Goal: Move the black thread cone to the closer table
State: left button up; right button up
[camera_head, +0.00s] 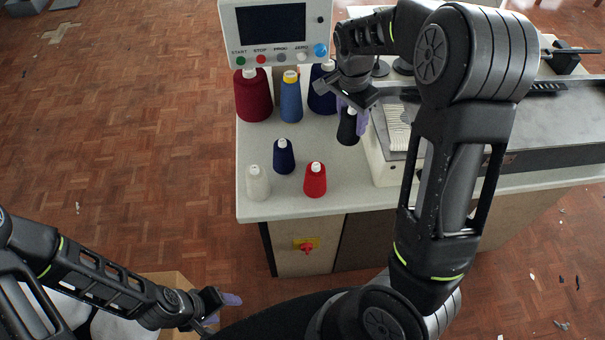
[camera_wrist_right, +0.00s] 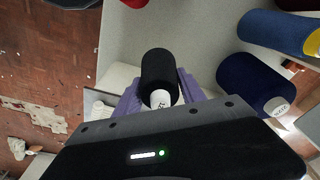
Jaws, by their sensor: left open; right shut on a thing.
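The right wrist view shows the cone (camera_wrist_right: 158,72) between the two fingers (camera_wrist_right: 160,90). I cannot tell whether its base touches the worktop. My left gripper (camera_head: 228,300) is open and empty, low at the left, away from the worktop. I cannot make out a separate closer table.
On the worktop (camera_head: 225,0) stand dark red (camera_head: 253,98), blue (camera_head: 290,100), navy (camera_head: 284,158), white (camera_head: 257,184) and red (camera_head: 315,180) cones. Another navy cone (camera_head: 321,98) stands near my right gripper. A control panel (camera_head: 275,30) rises behind. A brown surface (camera_head: 172,280) shows behind my left arm.

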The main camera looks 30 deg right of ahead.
notch_tip(320, 180, down, 6)
jog(key=shift+p, duration=0.4)
jog(key=shift+f, duration=0.15)
jog(key=shift+f+p, duration=0.3)
jog(key=shift+f, duration=1.55)
jog(key=shift+f, duration=0.25)
jog(key=o, duration=1.5)
jog(key=shift+r, duration=0.1)
jog(key=shift+c, duration=0.2)
jog(key=r, duration=0.4)
jog(key=a+r, duration=0.1)
jog(key=r, duration=0.3)
jog(key=r+b, duration=0.1)
jog(key=r, duration=0.3)
jog(key=shift+s+a+r, duration=0.15)
jog(key=shift+a, duration=0.05)
